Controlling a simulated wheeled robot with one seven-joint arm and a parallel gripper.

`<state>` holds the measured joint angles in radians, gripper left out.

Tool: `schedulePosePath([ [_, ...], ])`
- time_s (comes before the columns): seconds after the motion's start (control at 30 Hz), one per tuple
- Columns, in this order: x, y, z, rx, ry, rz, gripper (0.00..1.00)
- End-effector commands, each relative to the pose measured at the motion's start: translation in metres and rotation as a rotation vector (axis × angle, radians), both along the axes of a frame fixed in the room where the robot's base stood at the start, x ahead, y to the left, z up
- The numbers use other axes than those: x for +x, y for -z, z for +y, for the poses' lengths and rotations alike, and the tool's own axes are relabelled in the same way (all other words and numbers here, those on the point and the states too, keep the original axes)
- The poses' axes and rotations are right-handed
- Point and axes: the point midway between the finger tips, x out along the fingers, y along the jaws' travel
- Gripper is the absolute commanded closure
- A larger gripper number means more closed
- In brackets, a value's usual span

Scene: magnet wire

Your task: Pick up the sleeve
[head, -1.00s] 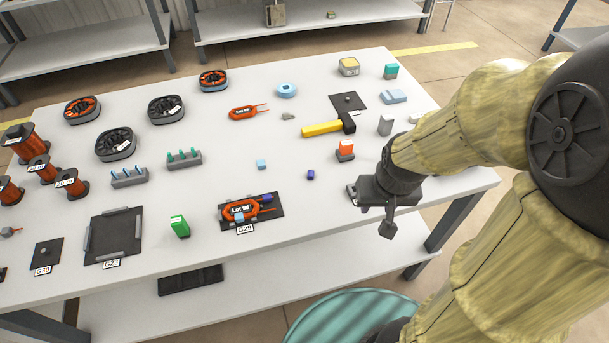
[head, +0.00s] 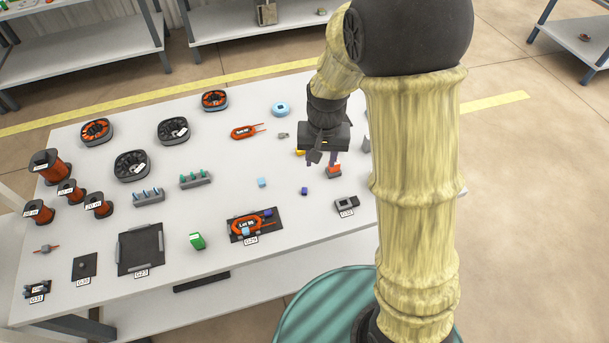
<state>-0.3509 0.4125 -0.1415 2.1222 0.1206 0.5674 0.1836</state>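I cannot tell for sure which thing is the sleeve. Small candidates on the table are a light blue block (head: 262,182) and a dark purple-blue block (head: 304,191), lying apart in the middle. My gripper (head: 324,158) hangs over the right part of the table, pointing down. Its fingers look apart with nothing seen between them. An orange-red block (head: 334,171) shows just below the fingers, partly hidden.
An orange coil (head: 246,225) lies on a dark mat at the front. A grey fixture (head: 346,204) stands to its right. My arm hides the table's right end.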

Motion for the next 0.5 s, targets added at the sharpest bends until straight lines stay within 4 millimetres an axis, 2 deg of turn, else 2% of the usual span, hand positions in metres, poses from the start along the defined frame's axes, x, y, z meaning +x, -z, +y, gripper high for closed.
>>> schedulePosePath([
  [0.03, 0.006, -0.018, 0.01, -0.006, -0.002, 0.014, 0.6],
  [0.13, 0.014, -0.024, 0.025, -0.013, 0.002, 0.032, 0.6],
  [0.3, 0.02, -0.024, 0.035, -0.019, 0.007, 0.044, 0.6],
  [0.5, 0.02, -0.022, 0.035, -0.018, 0.008, 0.044, 0.6],
])
